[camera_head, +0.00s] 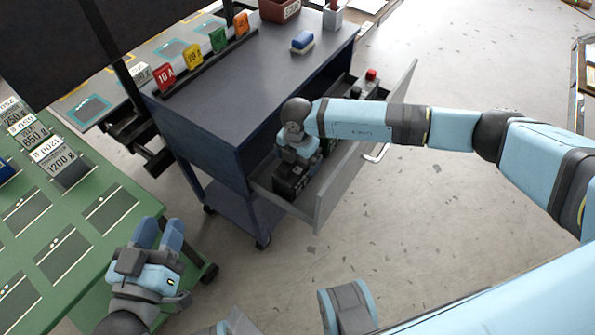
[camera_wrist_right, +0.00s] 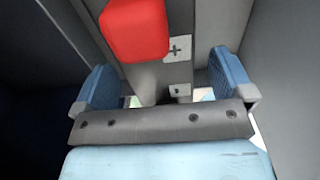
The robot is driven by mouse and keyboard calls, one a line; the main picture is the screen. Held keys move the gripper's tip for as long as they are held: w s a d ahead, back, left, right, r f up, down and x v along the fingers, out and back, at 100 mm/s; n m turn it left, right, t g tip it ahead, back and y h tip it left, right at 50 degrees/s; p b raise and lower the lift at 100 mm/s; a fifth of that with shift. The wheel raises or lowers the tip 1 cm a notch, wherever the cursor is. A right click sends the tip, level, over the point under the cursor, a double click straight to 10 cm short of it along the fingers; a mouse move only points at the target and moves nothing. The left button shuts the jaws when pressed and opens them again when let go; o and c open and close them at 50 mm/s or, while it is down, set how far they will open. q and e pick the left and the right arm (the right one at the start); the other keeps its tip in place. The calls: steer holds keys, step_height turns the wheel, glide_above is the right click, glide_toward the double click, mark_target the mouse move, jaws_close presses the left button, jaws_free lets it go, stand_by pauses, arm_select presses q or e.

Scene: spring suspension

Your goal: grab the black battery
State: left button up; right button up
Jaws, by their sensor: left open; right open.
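A black battery (camera_head: 288,184) sits in the open drawer (camera_head: 325,198) of the dark blue cart, partly hidden under my right gripper (camera_head: 297,158). In the right wrist view, a dark grey battery body (camera_wrist_right: 150,76) with plus and minus labels and a red terminal cap (camera_wrist_right: 135,29) lies between the two blue fingers of my right gripper (camera_wrist_right: 166,85). The fingers are apart, one on each side; I cannot tell whether they touch it. My left gripper (camera_head: 159,236) is open and empty above the green table.
Another dark item with a red top (camera_head: 371,75) sits at the drawer's far end. Drawer walls stand close around my right gripper. Labelled weights (camera_head: 62,165) stand on the green table (camera_head: 95,215).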

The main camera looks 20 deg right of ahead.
steer(key=shift+f, duration=0.45)
steer(key=shift+r, duration=0.1)
steer(key=c, duration=1.7)
steer(key=shift+w+r, duration=0.15)
jaws_close()
